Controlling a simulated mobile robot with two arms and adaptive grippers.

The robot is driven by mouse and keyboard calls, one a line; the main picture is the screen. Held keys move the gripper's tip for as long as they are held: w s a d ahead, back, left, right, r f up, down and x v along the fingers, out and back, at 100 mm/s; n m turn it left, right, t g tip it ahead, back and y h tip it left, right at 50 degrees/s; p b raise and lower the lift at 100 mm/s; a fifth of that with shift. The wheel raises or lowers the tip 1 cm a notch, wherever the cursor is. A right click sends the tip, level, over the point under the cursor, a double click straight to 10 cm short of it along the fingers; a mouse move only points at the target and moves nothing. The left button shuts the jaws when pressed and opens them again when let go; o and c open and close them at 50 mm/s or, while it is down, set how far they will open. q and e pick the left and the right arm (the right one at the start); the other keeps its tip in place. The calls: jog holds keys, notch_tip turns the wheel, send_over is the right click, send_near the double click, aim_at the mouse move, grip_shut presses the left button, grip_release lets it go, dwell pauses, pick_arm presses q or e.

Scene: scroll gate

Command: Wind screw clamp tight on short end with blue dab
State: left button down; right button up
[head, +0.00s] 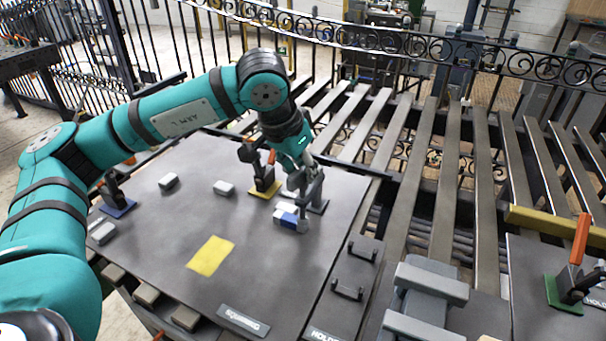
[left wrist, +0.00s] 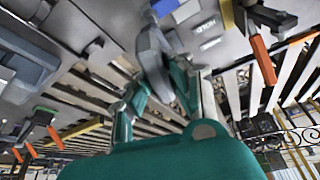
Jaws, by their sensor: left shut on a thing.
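The short end with the blue dab (head: 289,217) lies near the right side of the left worktable, its top pale and the dab on its front. The grey screw clamp (head: 316,190) stands upright right beside it. My left gripper (head: 303,176) comes down from above and is shut on the upper part of the clamp. In the left wrist view the grey clamp (left wrist: 152,52) shows between the fingers, with the blue dab (left wrist: 165,7) just beyond. How tightly the clamp bears on the piece cannot be told. My right gripper is not in view.
A yellow-based toggle clamp (head: 264,187) stands close left of the gripper. A blue-based one (head: 117,203) is at the table's left, a green-based one (head: 565,296) far right. Small grey blocks and a yellow patch (head: 211,256) lie on the table (head: 160,245). Metal slats lie behind.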

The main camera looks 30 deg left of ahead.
pick_arm(q)
jog(key=shift+m+h, duration=0.3)
jog(key=shift+m, duration=0.3)
jog(key=shift+r+m+b, duration=0.1)
jog(key=shift+m+b, duration=0.2)
jog(key=c, duration=1.2)
grip_release()
jog(key=shift+c, duration=0.2)
jog(key=v, duration=1.2)
jog(key=shift+w+a, duration=0.1)
